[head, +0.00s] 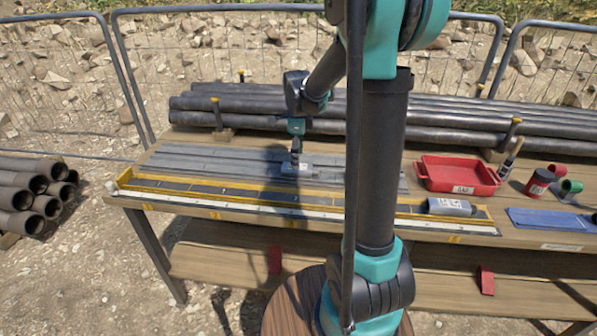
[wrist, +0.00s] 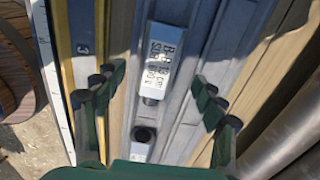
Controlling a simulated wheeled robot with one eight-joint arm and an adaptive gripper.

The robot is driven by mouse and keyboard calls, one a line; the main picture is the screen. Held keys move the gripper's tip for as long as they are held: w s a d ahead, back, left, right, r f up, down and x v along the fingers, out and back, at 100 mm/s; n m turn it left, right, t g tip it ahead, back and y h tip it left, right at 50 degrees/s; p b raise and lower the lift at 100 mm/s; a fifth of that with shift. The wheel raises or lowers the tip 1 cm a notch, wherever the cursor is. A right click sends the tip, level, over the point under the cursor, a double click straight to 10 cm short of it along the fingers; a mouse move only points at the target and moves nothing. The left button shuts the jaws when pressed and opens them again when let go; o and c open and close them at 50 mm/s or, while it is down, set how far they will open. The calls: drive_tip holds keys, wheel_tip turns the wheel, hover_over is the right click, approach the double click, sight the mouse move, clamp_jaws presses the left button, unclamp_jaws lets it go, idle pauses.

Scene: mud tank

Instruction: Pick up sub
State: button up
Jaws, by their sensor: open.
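A grey metal sub with a white printed label (wrist: 160,58) lies in a grey channel in the wrist view. Its label seems to read "13 cm" and "SUB". In the head view a grey labelled piece (head: 299,170) lies on the grey channelled rack (head: 215,161), below my gripper (head: 295,147). In the wrist view my gripper (wrist: 160,95) is open and empty, its green fingers apart on either side of the channel. Another pale piece with a dark round opening (wrist: 145,136) shows nearer my palm. A second grey labelled cylinder (head: 449,207) lies farther right on the bench.
A yellow-edged measuring strip (head: 215,189) runs along the bench front. Long dark pipes (head: 250,106) lie behind the rack. A red tray (head: 455,177), a red can (head: 539,183) and a blue mat (head: 550,221) are at right. My arm hides the middle of the bench.

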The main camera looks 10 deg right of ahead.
sight(301, 171)
drive_tip(key=shift+s+d+f, duration=0.1)
drive_tip(key=shift+d+f, duration=0.05)
drive_tip(key=shift+f, duration=1.75)
drive_tip(key=shift+c, duration=0.6)
clamp_jaws()
